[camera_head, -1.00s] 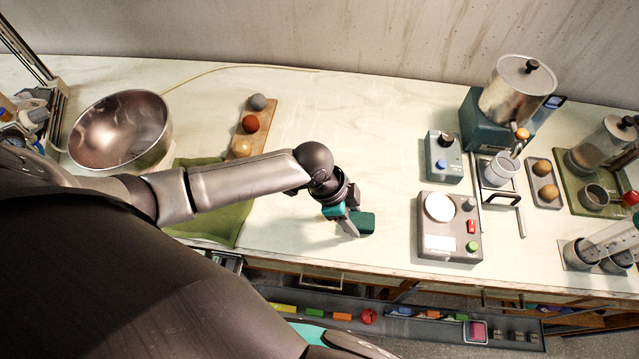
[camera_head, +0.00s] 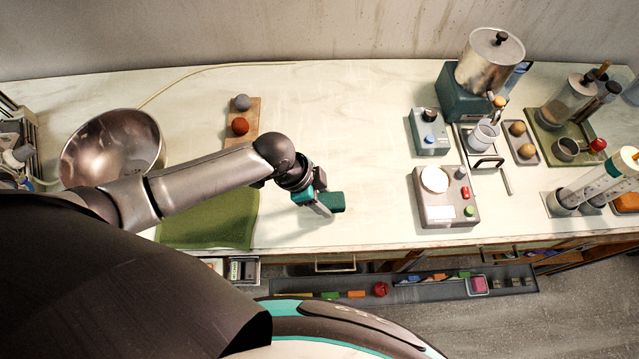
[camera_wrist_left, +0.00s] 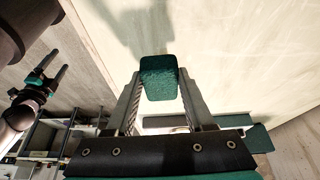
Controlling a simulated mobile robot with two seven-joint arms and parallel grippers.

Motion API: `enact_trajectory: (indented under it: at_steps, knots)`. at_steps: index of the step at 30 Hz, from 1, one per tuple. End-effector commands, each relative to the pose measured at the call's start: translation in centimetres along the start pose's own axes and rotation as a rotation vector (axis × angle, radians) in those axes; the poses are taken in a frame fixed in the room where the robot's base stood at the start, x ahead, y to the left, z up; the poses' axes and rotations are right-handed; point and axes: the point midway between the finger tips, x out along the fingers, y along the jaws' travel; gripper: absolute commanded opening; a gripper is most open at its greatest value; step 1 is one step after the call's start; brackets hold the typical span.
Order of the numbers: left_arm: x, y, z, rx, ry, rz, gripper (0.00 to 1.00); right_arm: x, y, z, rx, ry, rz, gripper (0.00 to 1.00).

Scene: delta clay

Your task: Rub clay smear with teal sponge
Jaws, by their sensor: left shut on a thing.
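My left gripper (camera_head: 318,202) is shut on the teal sponge (camera_head: 332,201), a dark green-teal block, over the front middle of the pale counter. In the left wrist view the sponge (camera_wrist_left: 158,77) sits between the two fingertips of the left gripper (camera_wrist_left: 160,85), with its broad face showing. I cannot tell whether the sponge touches the counter. I cannot make out a distinct clay smear on the pale surface; the gripper and sponge cover part of it. My right gripper (camera_wrist_left: 50,76) shows small at the left of the left wrist view, its fingers apart and empty.
A metal bowl (camera_head: 112,148), a green cloth (camera_head: 215,225) and a wooden board (camera_head: 256,112) with clay balls are on the left. A grey scale (camera_head: 447,210), a teal control box (camera_head: 428,132) and a metal pot (camera_head: 490,62) stand right. The counter between is clear.

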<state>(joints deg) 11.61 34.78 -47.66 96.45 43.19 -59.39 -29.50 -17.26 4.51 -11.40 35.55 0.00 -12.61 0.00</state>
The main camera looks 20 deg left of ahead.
Motion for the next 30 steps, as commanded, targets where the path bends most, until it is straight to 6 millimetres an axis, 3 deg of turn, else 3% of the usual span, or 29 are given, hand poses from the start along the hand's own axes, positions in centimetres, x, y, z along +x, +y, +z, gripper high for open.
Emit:
enact_trajectory:
  at_steps: [11, 19, 30]
  knots:
    - [-3.1, 0.1, -1.5, -0.01, 0.002, -0.002, 0.0, -3.8, 0.6, -0.3, -0.001, -0.001, 0.007, 0.75]
    - [-4.8, -0.6, -2.6, -0.015, 0.003, -0.006, 0.0, -4.7, 0.6, -0.5, -0.001, 0.0, 0.006, 0.75]
    - [-4.9, -0.7, -2.7, -0.017, 0.003, -0.006, 0.0, -4.7, -0.3, -0.6, 0.0, 0.002, -0.004, 0.75]
